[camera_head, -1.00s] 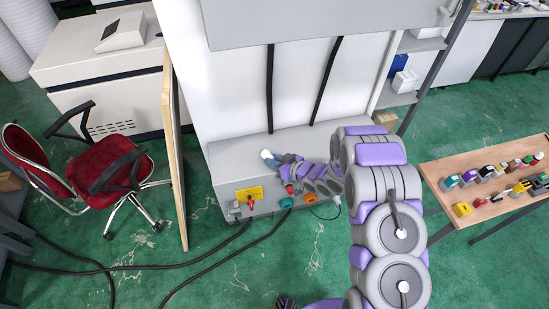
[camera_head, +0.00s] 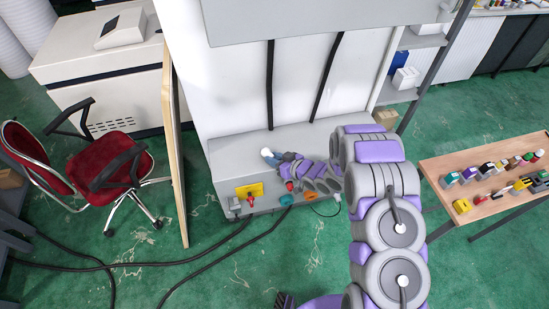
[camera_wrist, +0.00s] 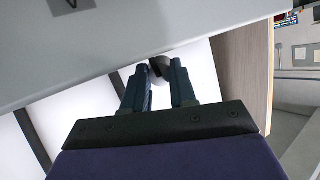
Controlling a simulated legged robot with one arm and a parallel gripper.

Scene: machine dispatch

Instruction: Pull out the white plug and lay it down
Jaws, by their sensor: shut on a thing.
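My gripper (camera_head: 271,156) is shut on a small white rounded piece, the white plug (camera_head: 266,152), over the grey ledge (camera_head: 232,162) at the foot of the white cabinet. In the wrist view the plug (camera_wrist: 160,67) shows pale grey with a dark part, between the two dark fingertips (camera_wrist: 160,75). Whether it touches the ledge top cannot be told. My arm reaches in from the right and hides part of the ledge.
The ledge front carries a yellow plate with a red knob (camera_head: 250,192), a teal connector (camera_head: 286,200) and an orange one (camera_head: 310,196). A small white piece (camera_head: 337,197) with a thin cable is at right. A wooden table (camera_head: 450,165) with several small objects stands right.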

